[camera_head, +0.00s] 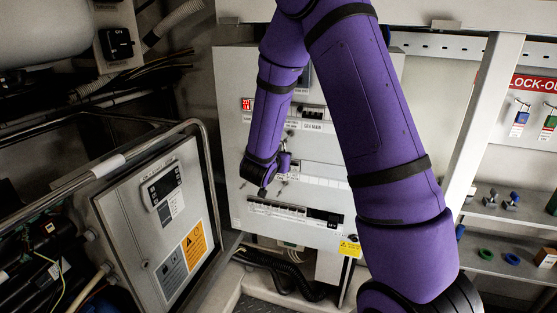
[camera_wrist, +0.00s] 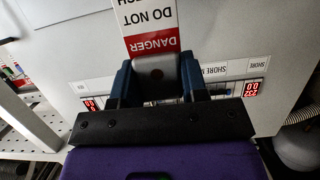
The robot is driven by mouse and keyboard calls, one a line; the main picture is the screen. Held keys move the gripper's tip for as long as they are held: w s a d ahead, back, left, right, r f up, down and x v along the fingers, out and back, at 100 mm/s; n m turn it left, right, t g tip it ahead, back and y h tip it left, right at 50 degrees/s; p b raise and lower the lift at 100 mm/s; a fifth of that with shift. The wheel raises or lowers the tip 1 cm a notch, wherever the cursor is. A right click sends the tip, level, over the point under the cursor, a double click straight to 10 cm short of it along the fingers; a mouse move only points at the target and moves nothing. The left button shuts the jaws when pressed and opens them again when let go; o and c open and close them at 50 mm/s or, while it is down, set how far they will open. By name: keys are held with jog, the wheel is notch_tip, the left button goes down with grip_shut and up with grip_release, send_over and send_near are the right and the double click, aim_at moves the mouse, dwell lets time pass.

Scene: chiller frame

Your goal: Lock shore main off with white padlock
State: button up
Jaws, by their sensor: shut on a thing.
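My gripper (camera_head: 285,163) is in front of the grey switch panel (camera_head: 230,75), with its fingers close to the panel face. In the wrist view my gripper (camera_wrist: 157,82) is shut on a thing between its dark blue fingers. A red and white DANGER DO NOT tag (camera_wrist: 150,30) extends up from it, with its lettering upside down. A SHORE M label (camera_wrist: 215,70), partly hidden and upside down, is just right of the fingers.
Red displays (camera_wrist: 252,90) flank the gripper. At right in the head view, a lock-out board holds a blue padlock (camera_head: 521,118) and a green padlock (camera_head: 549,122), above shelves.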

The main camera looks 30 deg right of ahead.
jog(key=shift+x, duration=2)
jog(key=shift+w+f, duration=0.1)
jog(key=o, duration=1.1)
jog(key=v, duration=1.1)
jog(key=shift+d, duration=0.1)
